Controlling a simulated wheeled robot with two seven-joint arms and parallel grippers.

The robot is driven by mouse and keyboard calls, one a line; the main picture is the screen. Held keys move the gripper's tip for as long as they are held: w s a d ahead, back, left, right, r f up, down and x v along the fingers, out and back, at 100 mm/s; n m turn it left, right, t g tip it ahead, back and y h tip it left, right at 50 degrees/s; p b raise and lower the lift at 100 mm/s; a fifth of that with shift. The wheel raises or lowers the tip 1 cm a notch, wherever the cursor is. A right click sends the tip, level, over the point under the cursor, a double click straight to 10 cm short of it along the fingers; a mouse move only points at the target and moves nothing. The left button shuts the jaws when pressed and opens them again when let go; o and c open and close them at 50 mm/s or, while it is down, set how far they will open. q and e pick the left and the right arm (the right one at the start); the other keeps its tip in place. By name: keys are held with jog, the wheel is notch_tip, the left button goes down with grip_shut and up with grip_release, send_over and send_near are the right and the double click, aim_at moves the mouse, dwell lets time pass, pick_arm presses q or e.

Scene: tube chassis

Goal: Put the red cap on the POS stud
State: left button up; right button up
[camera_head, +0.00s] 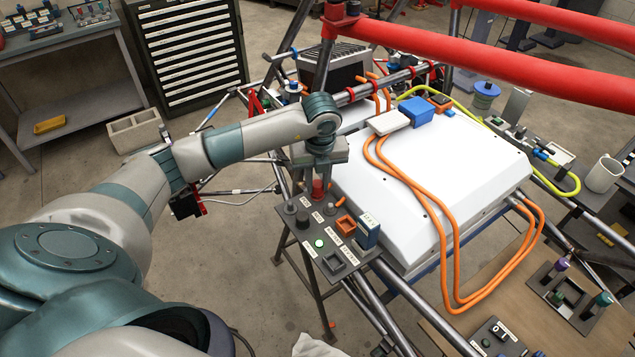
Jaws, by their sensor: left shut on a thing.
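My left gripper (318,176) points down over the back part of a dark panel. It is shut on the red cap (318,189), which shows just below the fingers. The dark panel (311,262) carries small white labels, dark studs or knobs, a green button, an orange square frame and a blue-and-white block. Black posts (303,217) stand on the panel in front of the cap. The labels are too small to read, so I cannot tell which stud is POS. I cannot tell whether the cap touches a stud. My right gripper is not in view.
A large white battery box (440,190) with orange cables (440,235) lies right of the panel. Chassis tubes and thick red bars (480,65) cross the back. A wooden bench with small fixtures (565,290) is at lower right. Open floor lies left of the panel.

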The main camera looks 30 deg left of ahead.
pick_arm(q)
jog(key=shift+f+b, duration=0.55)
jog(key=shift+f, duration=0.1)
dwell(0.6)
jog(key=o, duration=0.7)
jog(key=shift+o, duration=0.2)
notch_tip(320, 180, up, 11)
jog(key=s+d+p, duration=0.1)
jog(key=p, duration=0.5)
dwell(0.3)
jog(key=shift+s+f, duration=0.1)
jog(key=shift+s, duration=0.1)
dwell(0.8)
